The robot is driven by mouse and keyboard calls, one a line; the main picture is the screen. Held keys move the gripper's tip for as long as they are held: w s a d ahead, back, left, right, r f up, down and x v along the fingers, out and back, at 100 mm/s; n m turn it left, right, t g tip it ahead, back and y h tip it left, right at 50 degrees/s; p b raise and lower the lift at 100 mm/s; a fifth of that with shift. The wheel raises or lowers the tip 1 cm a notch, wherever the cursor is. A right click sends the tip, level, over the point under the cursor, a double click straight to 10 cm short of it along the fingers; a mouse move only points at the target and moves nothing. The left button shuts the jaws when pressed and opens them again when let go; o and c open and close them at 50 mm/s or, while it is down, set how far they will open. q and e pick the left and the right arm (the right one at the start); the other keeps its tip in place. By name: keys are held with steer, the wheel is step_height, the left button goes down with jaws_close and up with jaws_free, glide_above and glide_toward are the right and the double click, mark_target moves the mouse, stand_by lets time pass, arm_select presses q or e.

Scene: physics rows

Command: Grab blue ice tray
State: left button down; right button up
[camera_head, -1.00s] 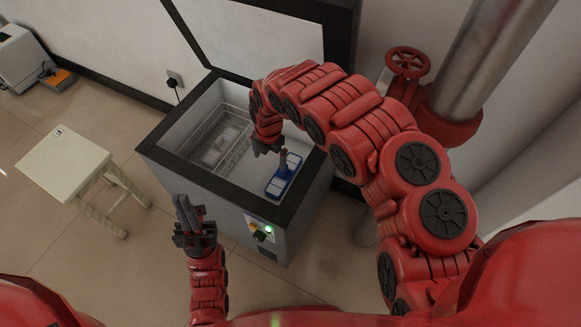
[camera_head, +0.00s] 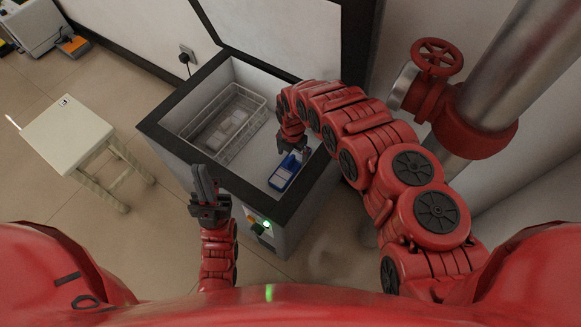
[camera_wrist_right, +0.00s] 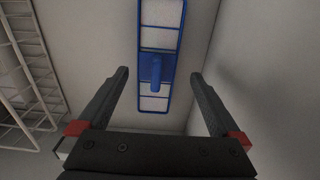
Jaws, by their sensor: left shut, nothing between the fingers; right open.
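The blue ice tray (camera_head: 286,171) lies inside the open chest freezer (camera_head: 184,138), at its right end. In the right wrist view the blue ice tray (camera_wrist_right: 162,35) shows white cells and a raised blue handle in the middle. My right gripper (camera_head: 291,147) reaches into the freezer close to the tray. In the wrist view my right gripper (camera_wrist_right: 157,82) is open, with a finger on each side of the lower part of the tray, apart from it. My left gripper (camera_head: 205,182) is shut and empty, in front of the freezer's front edge.
A wire basket (camera_head: 238,141) with pale contents fills the freezer's left side. The freezer lid (camera_head: 275,35) stands open at the back. A pale stool (camera_head: 68,133) stands to the left. A pipe with a red valve wheel (camera_head: 437,57) is at the right.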

mark_target(290, 164)
steer(key=f, duration=0.1)
steer(key=f+b, duration=0.1)
steer(key=f, duration=0.2)
steer(key=shift+s+a+f, duration=0.1)
steer(key=shift+a+f, duration=0.3)
steer(key=shift+f+b, duration=0.35)
steer(key=shift+f, duration=0.1)
jaws_close()
